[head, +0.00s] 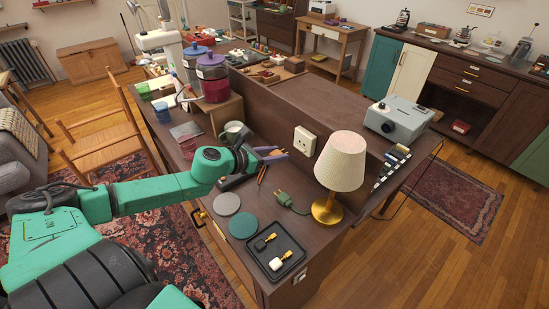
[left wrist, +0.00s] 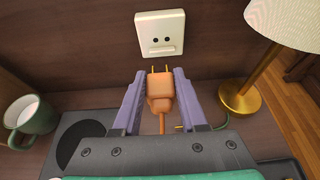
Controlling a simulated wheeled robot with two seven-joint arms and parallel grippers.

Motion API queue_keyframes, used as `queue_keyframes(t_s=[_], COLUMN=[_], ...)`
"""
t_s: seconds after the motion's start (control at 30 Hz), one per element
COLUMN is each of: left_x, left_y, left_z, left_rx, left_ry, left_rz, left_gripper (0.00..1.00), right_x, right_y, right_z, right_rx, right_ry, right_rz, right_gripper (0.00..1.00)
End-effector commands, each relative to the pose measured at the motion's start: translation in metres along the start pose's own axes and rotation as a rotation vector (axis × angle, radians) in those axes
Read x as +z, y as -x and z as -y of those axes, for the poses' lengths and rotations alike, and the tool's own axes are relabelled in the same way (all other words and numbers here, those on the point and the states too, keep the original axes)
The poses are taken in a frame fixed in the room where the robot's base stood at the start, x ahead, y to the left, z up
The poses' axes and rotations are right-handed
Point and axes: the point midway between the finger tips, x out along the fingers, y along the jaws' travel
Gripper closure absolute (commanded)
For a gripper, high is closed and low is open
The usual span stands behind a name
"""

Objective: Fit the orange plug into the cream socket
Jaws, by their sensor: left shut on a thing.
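The cream socket (head: 304,141) is fixed to the upright brown panel at the back of the desk. In the left wrist view the socket (left wrist: 161,33) shows two dark holes above a small ledge. My left gripper (head: 284,152) is in front of the panel, to the left of the socket in the head view. In the left wrist view its purple fingers (left wrist: 160,88) are shut on the orange plug (left wrist: 159,98). The plug's two prongs point toward the socket, below its holes in that view, with a gap between. Its orange cord hangs toward the wrist. My right gripper is not in view.
A lamp (head: 341,163) with a brass base stands right of the socket. A green plug (head: 284,197) lies on the desk before it. A black tray (head: 259,262), two round coasters and a green mug (left wrist: 36,114) are nearby. A grey projector (head: 398,119) stands behind the panel.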

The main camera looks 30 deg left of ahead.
Motion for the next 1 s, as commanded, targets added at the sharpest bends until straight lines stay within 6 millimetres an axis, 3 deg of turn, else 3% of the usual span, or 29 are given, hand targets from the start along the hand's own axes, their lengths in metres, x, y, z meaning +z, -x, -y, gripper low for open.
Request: queue_keyframes(t_s=[0.23,0.43,0.7,1.0], left_x=[0.0,0.001,0.011,0.015], left_y=[-0.006,-0.01,-0.017,-0.03], left_z=[0.0,-0.002,-0.005,-0.003], left_rx=[0.001,0.007,0.012,0.008], left_ry=[-0.002,-0.001,0.008,0.003], left_rz=[-0.001,-0.003,0.002,-0.001], left_gripper=[1.0,1.0,1.0,1.0], right_x=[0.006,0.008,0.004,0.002], right_y=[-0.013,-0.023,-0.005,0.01], right_z=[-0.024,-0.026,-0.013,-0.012], right_rx=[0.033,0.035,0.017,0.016], right_ry=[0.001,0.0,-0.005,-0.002], right_rz=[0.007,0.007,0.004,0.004], right_gripper=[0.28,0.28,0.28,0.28])
